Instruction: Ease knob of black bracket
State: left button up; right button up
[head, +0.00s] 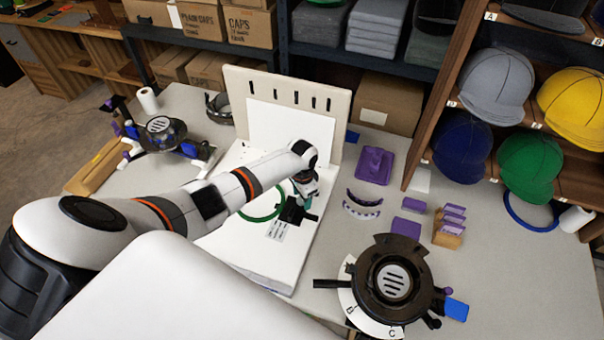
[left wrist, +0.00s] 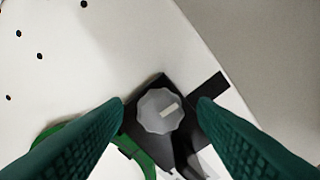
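The black bracket (head: 293,214) lies on the white board at the end of a green ring (head: 262,214). Its grey fluted knob (left wrist: 160,111) has a pale pointer line and shows clearly in the left wrist view, on top of the bracket's black body (left wrist: 150,84). My left gripper (head: 306,196) is over the bracket in the head view. In the left wrist view its green fingers (left wrist: 161,103) are open, one on each side of the knob, with visible gaps between. Nothing is held. My right gripper is in neither view.
An upright white panel with slots (head: 290,112) stands behind the board. A black round fixture (head: 393,280) stands at the front right. Caps (head: 495,85) fill the right shelf.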

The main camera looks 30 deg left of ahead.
pick_arm(q)
notch_tip(320, 180, up, 12)
dwell(0.7)
dwell(0.4)
